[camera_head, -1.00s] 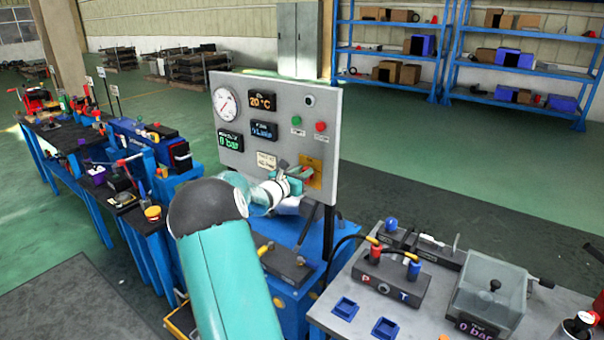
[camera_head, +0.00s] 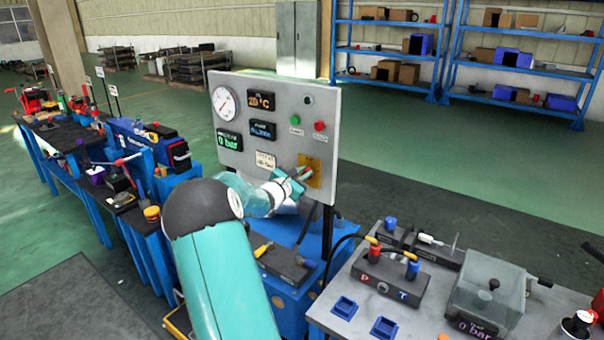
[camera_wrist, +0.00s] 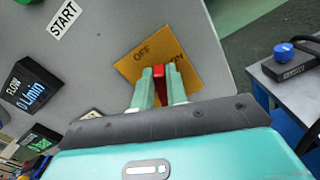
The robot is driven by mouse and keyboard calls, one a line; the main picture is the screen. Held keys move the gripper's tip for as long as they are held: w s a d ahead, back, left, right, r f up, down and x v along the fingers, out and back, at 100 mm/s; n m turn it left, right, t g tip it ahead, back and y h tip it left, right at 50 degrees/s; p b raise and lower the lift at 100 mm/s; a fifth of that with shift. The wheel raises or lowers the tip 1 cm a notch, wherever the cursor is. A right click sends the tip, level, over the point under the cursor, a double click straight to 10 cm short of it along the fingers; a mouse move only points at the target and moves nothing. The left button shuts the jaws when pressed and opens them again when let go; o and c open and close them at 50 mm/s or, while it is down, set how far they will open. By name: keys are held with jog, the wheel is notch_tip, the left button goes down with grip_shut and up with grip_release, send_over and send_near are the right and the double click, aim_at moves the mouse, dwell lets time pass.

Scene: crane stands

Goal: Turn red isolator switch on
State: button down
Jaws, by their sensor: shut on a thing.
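The red isolator switch (camera_wrist: 159,72) sits on a yellow plate (camera_wrist: 140,60) marked OFF and ON in the wrist view. The plate also shows at the lower right of the grey panel (camera_head: 312,168) in the head view. My gripper (camera_wrist: 160,84) is shut on the red handle, one teal finger on each side. In the head view my gripper (camera_head: 296,178) reaches the panel from the left and hides part of the switch. The fingers cover the handle's lower part, so its exact setting is hard to tell.
The panel (camera_head: 285,97) carries a round gauge (camera_head: 224,103), small displays, and a green and a red button (camera_head: 319,126). A bench with P and T hose ports (camera_head: 385,282) stands at the right. A blue-knobbed box (camera_wrist: 290,62) is right in the wrist view.

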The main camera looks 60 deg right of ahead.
jog(key=m, duration=0.4)
jog(key=s+f+m, duration=0.1)
jog(key=m, duration=0.2)
jog(key=shift+a, duration=0.1)
jog(key=m, duration=0.2)
jog(key=f+m, duration=0.1)
jog(key=m, duration=0.3)
jog(key=shift+s+f+m, duration=0.2)
jog(key=shift+s+m, duration=0.05)
jog(key=shift+m, duration=0.05)
jog(key=c, duration=1.4)
grip_release()
jog(key=shift+a, duration=0.1)
jog(key=w+a, duration=0.2)
jog(key=a, duration=1.1)
jog(key=shift+a, duration=0.25)
